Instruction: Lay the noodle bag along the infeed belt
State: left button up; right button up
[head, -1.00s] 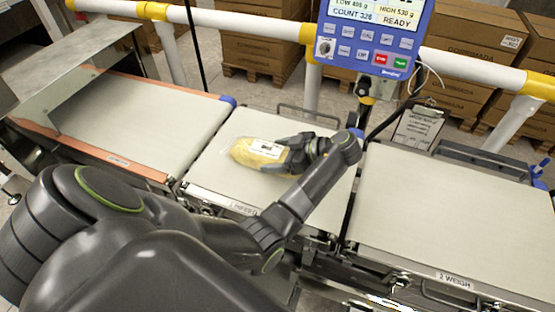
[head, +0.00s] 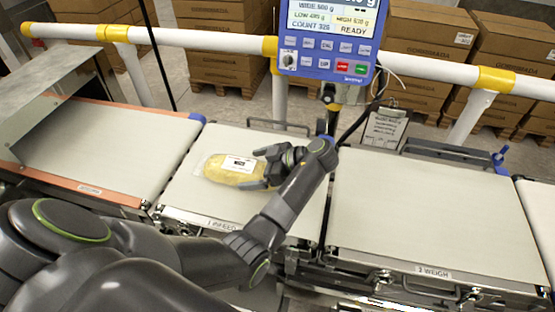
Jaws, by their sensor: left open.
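The noodle bag (head: 233,168), yellow in clear film with a white label, lies flat on the pale infeed belt (head: 208,202), the middle belt marked 1. Its long side runs roughly along the belt, left to right. My left gripper (head: 267,168) is open at the bag's right end, with its fingers spread on either side of that end. Whether a finger touches the film is too small to tell. My right gripper is not in view.
The weigh belt (head: 430,215), marked 2, is empty to the right. An orange-edged conveyor (head: 105,145) with a metal cover is to the left. A blue display panel (head: 330,40) stands behind the belts, near a white and yellow rail (head: 205,40). A clipboard (head: 385,130) hangs behind.

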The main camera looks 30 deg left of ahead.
pick_arm(q)
jog(key=p+v, duration=0.6)
jog(key=v, duration=0.3)
jog(key=shift+a+r+p, duration=0.1)
jog(key=shift+r+p, duration=0.1)
jog(key=shift+p, duration=0.1)
jog(key=shift+w+d+r+p, duration=0.1)
jog(key=shift+d+r+p, duration=0.05)
jog(key=shift+d+p, duration=0.5)
jog(key=shift+d, duration=0.1)
